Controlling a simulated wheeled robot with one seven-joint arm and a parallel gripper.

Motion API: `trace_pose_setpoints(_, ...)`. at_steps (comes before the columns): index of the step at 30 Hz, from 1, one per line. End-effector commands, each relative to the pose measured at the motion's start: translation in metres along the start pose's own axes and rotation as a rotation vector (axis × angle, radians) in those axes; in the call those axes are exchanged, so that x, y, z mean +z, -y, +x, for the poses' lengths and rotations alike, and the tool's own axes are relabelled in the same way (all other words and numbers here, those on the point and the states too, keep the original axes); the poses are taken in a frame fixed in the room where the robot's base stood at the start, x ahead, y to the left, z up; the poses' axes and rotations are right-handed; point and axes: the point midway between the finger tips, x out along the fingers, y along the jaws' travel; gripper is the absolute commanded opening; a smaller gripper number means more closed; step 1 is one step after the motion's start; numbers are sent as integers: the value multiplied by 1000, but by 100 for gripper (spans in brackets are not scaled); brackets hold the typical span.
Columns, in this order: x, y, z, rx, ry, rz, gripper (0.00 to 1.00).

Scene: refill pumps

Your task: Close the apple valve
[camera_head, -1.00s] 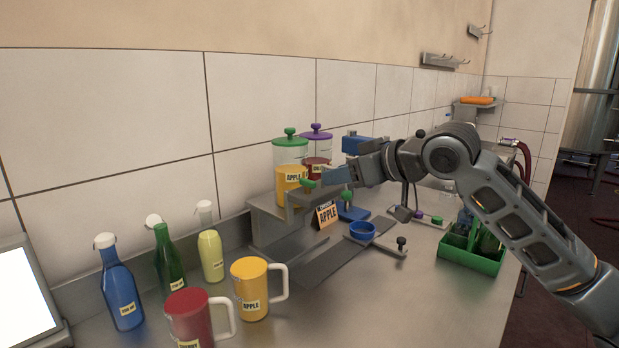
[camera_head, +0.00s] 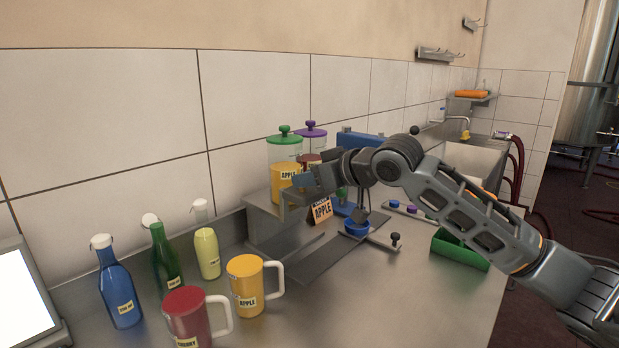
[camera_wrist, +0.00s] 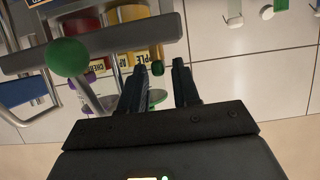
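The apple dispenser (camera_head: 285,175), a clear jar of yellow juice with a green lid, stands on a metal ledge behind the orange-edged apple sign (camera_head: 320,209). My gripper (camera_head: 316,182) is at its right front side and covers the area where a green valve knob showed. The wrist view looks upside down: the apple jar (camera_wrist: 145,57) is beyond my open fingers (camera_wrist: 160,78). A small green knob (camera_wrist: 157,96) shows between the fingertips; contact cannot be told. A large green ball (camera_wrist: 67,57) is close by, left of the fingers.
The cherry dispenser (camera_head: 311,134) with its purple lid stands beside the apple one. Mugs (camera_head: 247,286) and bottles (camera_head: 118,290) fill the left counter. A green crate (camera_head: 460,250) is at right.

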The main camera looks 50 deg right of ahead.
Motion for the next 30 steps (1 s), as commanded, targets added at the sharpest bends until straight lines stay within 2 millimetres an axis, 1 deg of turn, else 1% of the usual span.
trace_pose_setpoints(1,0,0,0,0,0,0,26)
trace_pose_setpoints(2,0,0,0,0,0,0,23)
trace_pose_setpoints(9,0,0,0,0,0,0,0)
trace_pose_setpoints(23,-1,1,0,12,-3,6,0)
trace_pose_setpoints(30,-1,5,1,86,-4,42,0)
